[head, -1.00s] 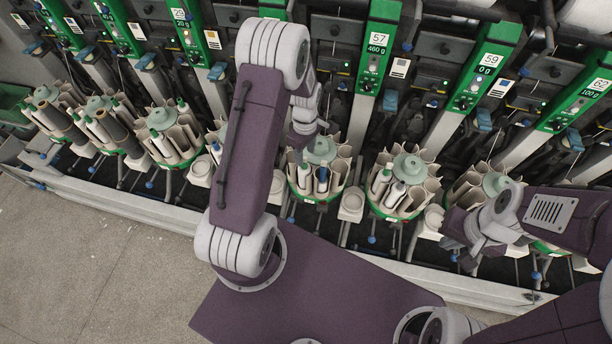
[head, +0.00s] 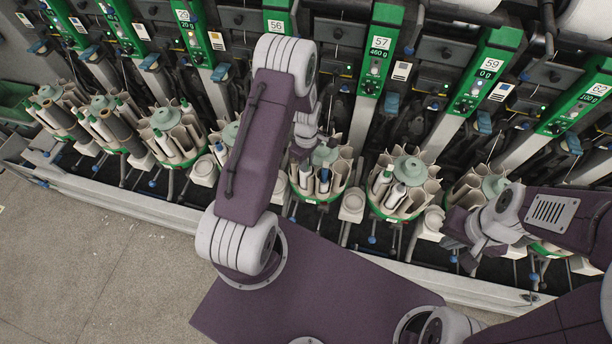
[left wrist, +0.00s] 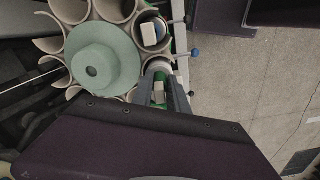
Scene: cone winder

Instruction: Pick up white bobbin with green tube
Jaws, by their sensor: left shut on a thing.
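My left gripper (left wrist: 160,88) is shut on a white bobbin with a green tube (left wrist: 160,97), seen between the fingers in the left wrist view. It is at the rim of a round magazine (left wrist: 128,8) with several cream pockets around a pale green hub (left wrist: 103,60). I cannot tell whether the bobbin is clear of its pocket. In the head view my left gripper (head: 302,150) is largely hidden by its own arm, above the magazine (head: 305,190). My right gripper (head: 474,258) is low at the right; its fingers are not clear enough to judge.
Another bobbin (left wrist: 152,33) stands in a neighbouring pocket. A second magazine (head: 405,205) with bobbins stands to the right, and more stand to the left. Green machine posts (head: 380,45) rise behind. The grey floor (head: 90,260) in front is free.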

